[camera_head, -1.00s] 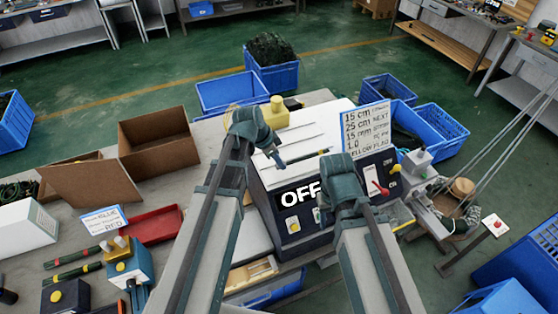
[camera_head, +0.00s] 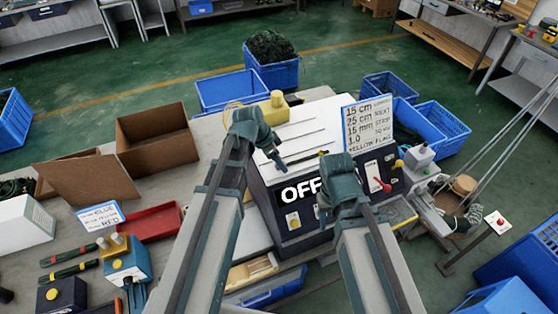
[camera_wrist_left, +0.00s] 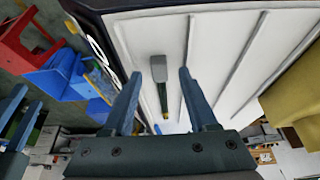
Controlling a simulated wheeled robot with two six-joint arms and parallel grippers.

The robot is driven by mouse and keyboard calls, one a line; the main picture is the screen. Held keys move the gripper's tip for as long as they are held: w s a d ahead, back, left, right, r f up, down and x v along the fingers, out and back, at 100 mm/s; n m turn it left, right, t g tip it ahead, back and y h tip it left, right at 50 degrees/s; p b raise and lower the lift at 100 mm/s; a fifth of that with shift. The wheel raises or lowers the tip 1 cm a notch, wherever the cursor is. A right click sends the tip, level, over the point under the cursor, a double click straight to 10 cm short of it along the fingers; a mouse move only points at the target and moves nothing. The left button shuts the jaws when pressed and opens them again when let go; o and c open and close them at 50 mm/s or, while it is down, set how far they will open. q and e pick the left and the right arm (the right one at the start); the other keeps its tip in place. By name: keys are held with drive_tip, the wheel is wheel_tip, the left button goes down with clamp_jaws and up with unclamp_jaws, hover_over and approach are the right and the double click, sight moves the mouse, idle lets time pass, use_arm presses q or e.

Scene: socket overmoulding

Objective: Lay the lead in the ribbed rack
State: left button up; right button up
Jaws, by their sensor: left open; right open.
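A short dark green piece with a grey block at one end, likely the lead (camera_wrist_left: 162,92), lies on a white top with thin raised ribs, likely the ribbed rack (camera_wrist_left: 215,45). In the head view the lead (camera_head: 310,158) lies near the front edge of the ribbed top (camera_head: 300,130). My left gripper (camera_head: 282,164) is open close above this top. In the left wrist view its fingers (camera_wrist_left: 172,72) stand apart on either side of the lead, without visible grip. My right gripper (camera_head: 337,165) is over the machine front; its fingertips are hidden.
The machine front shows an OFF display (camera_head: 301,190) and a red lever (camera_head: 382,185). A written sign (camera_head: 368,126) stands at the right of the ribbed top. A yellow block (camera_head: 278,108) stands behind. A red tray (camera_head: 152,222) and cardboard box (camera_head: 158,140) are at left.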

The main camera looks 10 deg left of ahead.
use_arm(q)
drive_tip(key=shift+r, duration=0.15)
use_arm(e)
drive_tip(key=shift+r, duration=0.15)
use_arm(q)
drive_tip(key=p+v, duration=1.2)
drive_tip(key=v, duration=0.1)
drive_tip(key=shift+r+p, duration=0.2)
drive_tip(key=shift+p, duration=0.15)
use_arm(e)
wheel_tip(320, 180, up, 12)
drive_tip(key=shift+r, duration=0.2)
use_arm(q)
drive_tip(key=shift+s+a+f, duration=0.1)
drive_tip(key=shift+s, duration=0.05)
use_arm(e)
drive_tip(key=shift+s, duration=0.2)
